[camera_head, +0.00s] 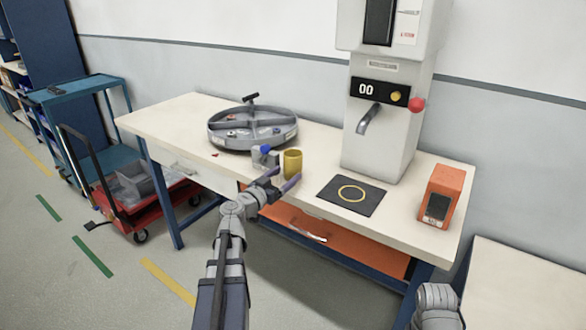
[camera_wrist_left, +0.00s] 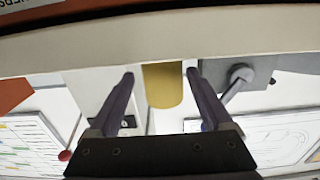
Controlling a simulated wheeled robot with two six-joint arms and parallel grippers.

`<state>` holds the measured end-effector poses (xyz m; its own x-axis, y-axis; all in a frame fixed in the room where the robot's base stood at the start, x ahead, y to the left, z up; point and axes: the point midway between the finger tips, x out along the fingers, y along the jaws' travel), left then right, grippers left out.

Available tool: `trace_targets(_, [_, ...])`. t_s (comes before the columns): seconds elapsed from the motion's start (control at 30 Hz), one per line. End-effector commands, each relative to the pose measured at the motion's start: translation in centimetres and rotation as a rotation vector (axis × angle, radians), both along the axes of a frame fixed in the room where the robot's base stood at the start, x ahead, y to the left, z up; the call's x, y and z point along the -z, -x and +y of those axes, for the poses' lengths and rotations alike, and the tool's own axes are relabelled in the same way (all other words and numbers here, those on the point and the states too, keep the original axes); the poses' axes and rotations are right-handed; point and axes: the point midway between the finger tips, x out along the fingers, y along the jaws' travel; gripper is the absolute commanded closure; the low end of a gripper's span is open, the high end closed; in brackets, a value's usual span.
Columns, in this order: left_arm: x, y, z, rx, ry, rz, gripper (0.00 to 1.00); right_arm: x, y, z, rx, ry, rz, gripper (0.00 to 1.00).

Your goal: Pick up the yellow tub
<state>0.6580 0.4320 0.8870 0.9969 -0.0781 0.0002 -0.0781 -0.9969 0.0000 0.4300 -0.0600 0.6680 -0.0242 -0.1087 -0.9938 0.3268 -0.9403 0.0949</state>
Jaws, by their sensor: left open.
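The yellow tub (camera_head: 292,164) stands upright on the workbench near its front edge, in front of the round tray. My left gripper (camera_head: 281,179) is open and empty, at the front edge of the bench just before the tub. In the left wrist view the tub (camera_wrist_left: 162,85) shows in the gap between the two fingertips of my left gripper (camera_wrist_left: 160,76), with a small space on each side. I cannot tell how deep it is between the fingers. My right gripper is not in view.
A small grey block with a blue knob (camera_head: 265,149) is close left of the tub. Behind is a round grey compartment tray (camera_head: 252,142). To the right are a dark mat with a yellow ring (camera_head: 334,203), a white machine (camera_head: 382,140) and an orange box (camera_head: 440,196).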

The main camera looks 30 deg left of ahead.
Motion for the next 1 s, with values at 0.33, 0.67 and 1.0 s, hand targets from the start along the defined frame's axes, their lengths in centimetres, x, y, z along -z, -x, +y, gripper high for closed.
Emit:
trace_targets(0.33, [-0.4,-4.5,0.1,0.002,0.0,0.0,0.16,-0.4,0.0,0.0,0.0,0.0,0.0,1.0])
trace_targets(0.67, [-0.4,-5.0,-0.1,0.0,0.0,0.0,0.21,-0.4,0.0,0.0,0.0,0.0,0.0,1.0])
trace_targets(1.0, [-0.4,-5.0,-0.1,0.0,0.0,0.0,0.59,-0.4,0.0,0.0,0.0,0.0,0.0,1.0])
